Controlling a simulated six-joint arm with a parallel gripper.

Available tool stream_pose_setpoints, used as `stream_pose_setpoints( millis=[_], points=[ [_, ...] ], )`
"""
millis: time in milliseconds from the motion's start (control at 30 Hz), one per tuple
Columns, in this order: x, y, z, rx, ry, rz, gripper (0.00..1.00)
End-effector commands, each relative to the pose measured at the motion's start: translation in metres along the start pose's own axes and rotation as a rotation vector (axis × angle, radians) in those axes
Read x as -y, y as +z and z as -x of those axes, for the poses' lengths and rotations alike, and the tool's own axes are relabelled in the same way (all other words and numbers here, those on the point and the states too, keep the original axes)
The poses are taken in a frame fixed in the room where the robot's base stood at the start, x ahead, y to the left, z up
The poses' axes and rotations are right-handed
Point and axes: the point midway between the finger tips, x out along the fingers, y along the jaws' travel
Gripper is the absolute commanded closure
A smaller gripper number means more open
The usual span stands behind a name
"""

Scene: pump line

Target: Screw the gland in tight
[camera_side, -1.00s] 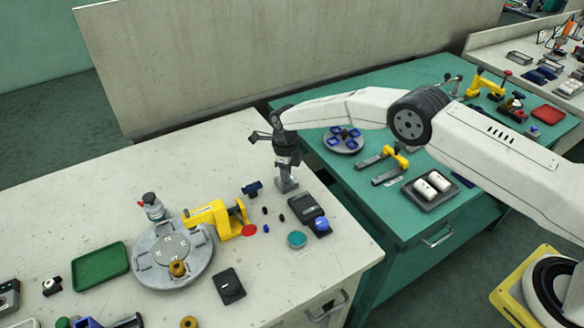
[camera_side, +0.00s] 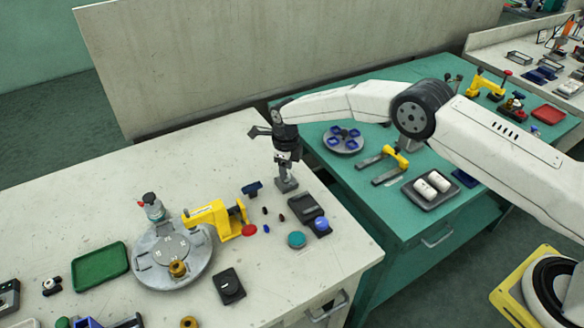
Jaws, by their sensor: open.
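A brass-coloured round part (camera_side: 178,268), perhaps the gland, sits at the front edge of the grey round fixture (camera_side: 150,275) on the pale bench. A second brass-coloured piece (camera_side: 189,322) is cut off by the bottom edge of the picture. I cannot tell for sure which is the gland, or how deep any thread sits. My gripper (camera_side: 287,186) is open and points down over the back right of the pale bench, well to the right of the fixture. I see nothing held in it.
A yellow clamp (camera_side: 213,218) stands at the fixture's right side. A dark blue piece (camera_side: 252,188), a red disc (camera_side: 249,230), a teal disc (camera_side: 296,240) and a dark tray (camera_side: 305,205) lie near my gripper. A green tray (camera_side: 100,267) lies left.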

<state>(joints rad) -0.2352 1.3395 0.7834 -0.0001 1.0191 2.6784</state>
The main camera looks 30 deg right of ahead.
Motion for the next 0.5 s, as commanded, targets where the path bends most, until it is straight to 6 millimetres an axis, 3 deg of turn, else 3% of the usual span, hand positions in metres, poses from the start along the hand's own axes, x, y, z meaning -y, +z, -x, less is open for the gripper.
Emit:
stream_pose_setpoints(
  millis=[500],
  points=[
    [0.000,0.000,0.028,0.001,0.000,0.000,0.49]
  ],
)
